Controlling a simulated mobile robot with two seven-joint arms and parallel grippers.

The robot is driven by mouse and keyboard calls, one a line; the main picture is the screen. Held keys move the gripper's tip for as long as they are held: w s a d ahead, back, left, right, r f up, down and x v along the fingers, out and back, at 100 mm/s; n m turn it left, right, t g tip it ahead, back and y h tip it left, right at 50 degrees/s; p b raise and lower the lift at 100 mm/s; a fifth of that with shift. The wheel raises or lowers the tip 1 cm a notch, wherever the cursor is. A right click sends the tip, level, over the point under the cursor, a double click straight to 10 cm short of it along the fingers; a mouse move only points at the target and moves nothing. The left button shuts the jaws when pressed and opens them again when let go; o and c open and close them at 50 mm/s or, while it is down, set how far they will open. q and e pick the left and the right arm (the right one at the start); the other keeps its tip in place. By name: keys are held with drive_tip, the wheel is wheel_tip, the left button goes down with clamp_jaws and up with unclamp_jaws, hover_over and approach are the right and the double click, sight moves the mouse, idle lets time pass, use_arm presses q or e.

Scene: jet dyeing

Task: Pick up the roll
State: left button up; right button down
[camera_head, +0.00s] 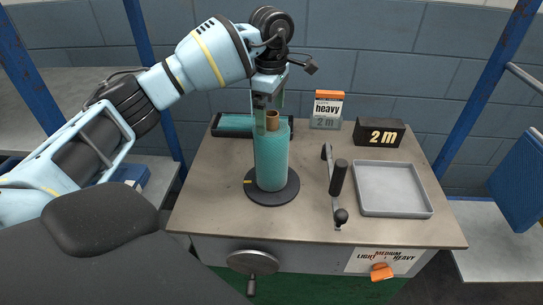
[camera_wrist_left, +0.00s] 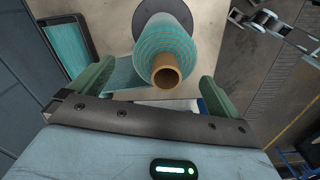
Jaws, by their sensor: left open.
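The teal roll (camera_head: 271,160) stands upright on a round dark base (camera_head: 287,194) on the table, with a brown core tube (camera_head: 272,120) showing at its top. My left gripper (camera_head: 267,108) is open and points down at the top of the roll. In the left wrist view the roll (camera_wrist_left: 165,45) and its core end (camera_wrist_left: 166,77) lie between and beyond the two green fingers of the left gripper (camera_wrist_left: 158,90). The fingers are apart, and I cannot tell whether either touches the roll. My right gripper is not in view.
Behind the roll lies a dark tray with teal cloth (camera_head: 235,126). A handwheel (camera_head: 253,262) is on the table's front.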

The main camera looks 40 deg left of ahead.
sight(272, 129)
use_arm(q)
drive_tip(key=shift+s+d+f+p, duration=0.15)
drive_tip(key=shift+f+p, duration=0.05)
drive_tip(key=shift+f, duration=1.1)
drive_tip(key=shift+s+d+f+p, duration=0.1)
drive_tip(key=shift+f+p, duration=0.05)
drive_tip(key=shift+f, duration=1.15)
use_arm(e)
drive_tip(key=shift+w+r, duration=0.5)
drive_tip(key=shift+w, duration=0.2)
use_arm(q)
drive_tip(key=shift+c, duration=0.3)
drive_tip(key=c, duration=1.2)
drive_tip(key=shift+r, duration=0.1)
drive_tip(key=c, duration=0.4)
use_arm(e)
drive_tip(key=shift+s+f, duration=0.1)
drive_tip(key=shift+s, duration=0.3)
